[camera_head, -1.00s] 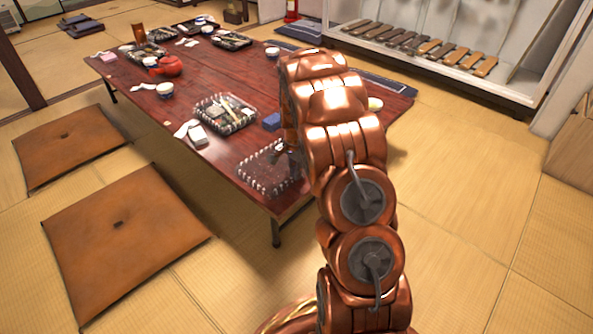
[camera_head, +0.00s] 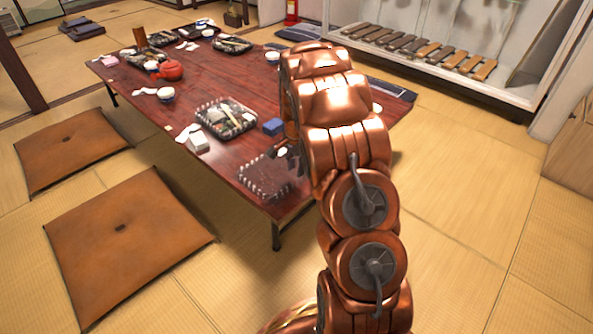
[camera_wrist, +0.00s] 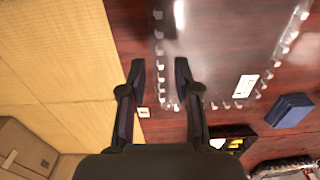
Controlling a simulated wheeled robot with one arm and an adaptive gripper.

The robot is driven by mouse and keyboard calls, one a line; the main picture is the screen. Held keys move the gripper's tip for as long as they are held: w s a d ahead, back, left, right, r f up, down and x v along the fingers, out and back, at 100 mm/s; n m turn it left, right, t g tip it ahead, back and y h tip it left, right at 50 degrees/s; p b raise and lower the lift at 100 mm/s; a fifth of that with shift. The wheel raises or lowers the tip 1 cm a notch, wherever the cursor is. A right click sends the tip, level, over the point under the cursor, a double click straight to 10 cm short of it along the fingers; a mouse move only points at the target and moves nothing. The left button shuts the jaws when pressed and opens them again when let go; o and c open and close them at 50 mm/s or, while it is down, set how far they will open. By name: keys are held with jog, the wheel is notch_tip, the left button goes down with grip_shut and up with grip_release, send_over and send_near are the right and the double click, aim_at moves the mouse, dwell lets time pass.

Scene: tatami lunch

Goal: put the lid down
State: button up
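The clear plastic lid (camera_head: 262,178) with a crimped rim appears to lie flat at the near corner of the low wooden table (camera_head: 200,108). In the wrist view the lid (camera_wrist: 225,45) fills the upper middle, and a white label sits on it. My gripper (camera_wrist: 160,68) is open, with its two dark fingers apart on either side of the lid's left rim. Nothing is seen clamped between them. In the head view my arm partly hides the gripper and the lid's right side.
A blue box (camera_head: 273,126) and a lidded food tray (camera_head: 226,117) stand behind the lid. A white box (camera_head: 197,143) is left of it. A red teapot (camera_head: 170,70) and several trays and cups are farther back. Cushions (camera_head: 125,235) lie left; tatami is clear at right.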

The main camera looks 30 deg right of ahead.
notch_tip(320, 180, up, 8)
jog(key=p, duration=0.2)
jog(key=s+a+r+n+g, duration=0.1)
jog(key=s+a+r+n, duration=0.3)
jog(key=s+a, duration=0.4)
jog(key=s+a+r+n+g, duration=0.1)
jog(key=s+a+r+n, duration=0.25)
jog(key=s+a, duration=0.4)
jog(key=s+a+r+n, duration=0.1)
jog(key=s+a+n, duration=0.3)
jog(key=s, duration=0.7)
jog(key=s+a+r+n+g, duration=0.1)
jog(key=s+a+n, duration=0.3)
jog(key=s, duration=0.8)
jog(key=shift+a+r+g, duration=0.2)
jog(key=shift+a+g, duration=0.05)
jog(key=shift+g, duration=0.05)
jog(key=shift+r+n, duration=0.1)
jog(key=shift+n, duration=0.15)
notch_tip(320, 180, up, 40)
jog(key=t+p, duration=0.1)
jog(key=p, duration=3.7)
jog(key=shift+w+t+p, duration=0.3)
jog(key=shift+t, duration=0.1)
